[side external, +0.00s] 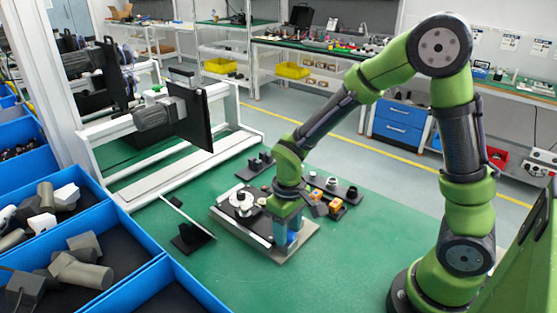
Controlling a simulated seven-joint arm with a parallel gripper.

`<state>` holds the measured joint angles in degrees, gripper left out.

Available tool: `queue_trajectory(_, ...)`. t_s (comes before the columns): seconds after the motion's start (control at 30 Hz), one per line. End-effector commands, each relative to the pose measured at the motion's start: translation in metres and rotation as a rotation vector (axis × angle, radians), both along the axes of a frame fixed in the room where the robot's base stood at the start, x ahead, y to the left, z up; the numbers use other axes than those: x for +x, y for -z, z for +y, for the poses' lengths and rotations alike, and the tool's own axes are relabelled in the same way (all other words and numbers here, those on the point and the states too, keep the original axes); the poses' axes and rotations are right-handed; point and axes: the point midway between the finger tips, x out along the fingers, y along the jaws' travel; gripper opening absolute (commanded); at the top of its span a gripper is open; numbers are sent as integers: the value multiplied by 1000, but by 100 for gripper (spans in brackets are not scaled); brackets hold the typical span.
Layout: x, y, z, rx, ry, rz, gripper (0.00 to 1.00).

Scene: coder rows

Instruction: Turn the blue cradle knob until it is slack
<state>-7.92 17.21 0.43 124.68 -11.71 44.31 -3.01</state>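My gripper (290,240) points straight down over the right end of a grey base plate (292,254) on the green table. Its teal fingers come down on either side of a small blue part, which looks like the blue cradle knob (293,238). The fingers and the gripper body hide most of the knob. I cannot tell whether the fingers touch it or stand slightly apart from it. A white round part (241,203) sits on a dark fixture at the left of the same plate.
Black fixtures with orange and grey parts (337,203) stand just behind and right of my gripper. A tilted plate on a black stand (188,235) is to the left. Blue bins (150,275) line the left edge. The green table (370,245) is clear at right front.

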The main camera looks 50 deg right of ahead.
Motion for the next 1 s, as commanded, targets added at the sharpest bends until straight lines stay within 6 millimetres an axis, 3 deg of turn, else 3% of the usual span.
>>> queue_trajectory(0.03, 0, 0, 0, 0, 0, 0, 37)
queue_trajectory(0.27, 0, 0, 0, 0, 0, 0, 2)
queue_trajectory(0.43, 0, 0, -1, 0, -93, 0, 2)
queue_trajectory(0.8, 0, -1, -1, 0, -722, -1, 2)
queue_trajectory(1.0, 0, -2, 0, -1, -897, 0, 2)
